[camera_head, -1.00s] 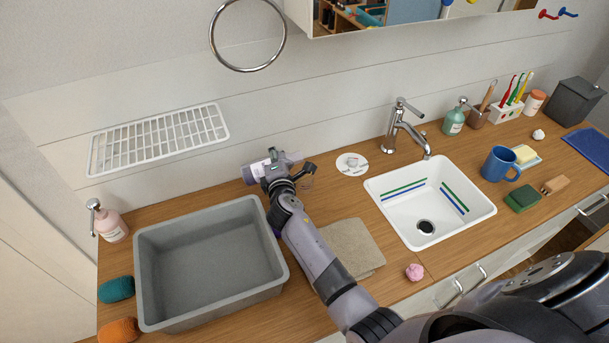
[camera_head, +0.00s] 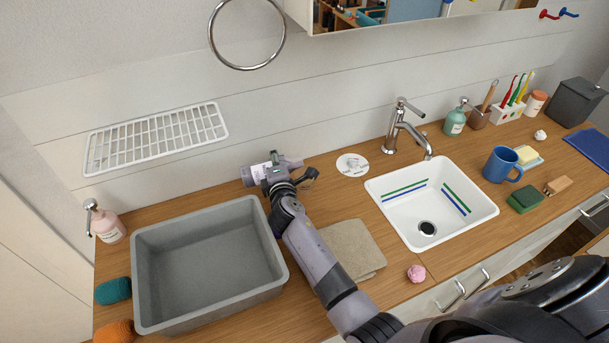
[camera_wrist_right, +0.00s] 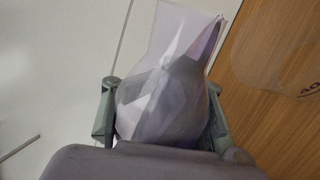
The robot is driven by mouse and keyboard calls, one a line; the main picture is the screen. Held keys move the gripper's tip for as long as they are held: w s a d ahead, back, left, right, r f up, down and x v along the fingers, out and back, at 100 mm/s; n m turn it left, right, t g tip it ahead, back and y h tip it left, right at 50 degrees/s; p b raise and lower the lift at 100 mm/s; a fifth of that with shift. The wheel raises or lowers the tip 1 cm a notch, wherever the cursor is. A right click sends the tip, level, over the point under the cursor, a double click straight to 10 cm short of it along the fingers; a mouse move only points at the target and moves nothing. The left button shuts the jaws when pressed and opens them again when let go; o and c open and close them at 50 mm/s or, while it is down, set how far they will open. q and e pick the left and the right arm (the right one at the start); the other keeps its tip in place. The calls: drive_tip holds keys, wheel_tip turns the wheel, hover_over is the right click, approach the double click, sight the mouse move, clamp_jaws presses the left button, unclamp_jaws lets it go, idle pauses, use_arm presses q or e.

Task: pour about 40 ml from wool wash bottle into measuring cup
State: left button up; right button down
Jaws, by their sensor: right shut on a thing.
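The wool wash bottle (camera_head: 256,174), greyish purple with a pale label, is held by my right gripper (camera_head: 280,178) above the counter behind the grey basin. In the right wrist view the bottle (camera_wrist_right: 165,95) appears as a pale, translucent faceted body between the two fingers of my right gripper (camera_wrist_right: 160,115). A clear measuring cup (camera_wrist_right: 280,50) with faint markings stands right of the bottle there; in the head view it is mostly hidden by the gripper. I cannot tell whether liquid flows. My left gripper is out of view.
The grey basin (camera_head: 146,275) is left of my right arm. A folded beige cloth (camera_head: 352,248) lies right of it, beside the white sink (camera_head: 398,225). A white disc (camera_head: 352,165) lies behind. A pink pump bottle (camera_head: 108,224) stands far left.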

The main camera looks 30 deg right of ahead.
drive_tip(key=shift+r+m, duration=0.25)
drive_tip(key=shift+m, duration=0.05)
drive_tip(key=shift+w+a, duration=0.1)
drive_tip(key=shift+a, duration=0.05)
drive_tip(key=shift+w+a, duration=0.1)
drive_tip(key=shift+a, duration=0.1)
drive_tip(key=shift+w+a, duration=0.1)
drive_tip(key=shift+a, duration=0.15)
drive_tip(key=shift+a, duration=0.2)
idle(0.3)
drive_tip(key=shift+a+r+p, duration=0.1)
drive_tip(key=shift+r+p, duration=0.05)
drive_tip(key=shift+p, duration=0.15)
idle(1.2)
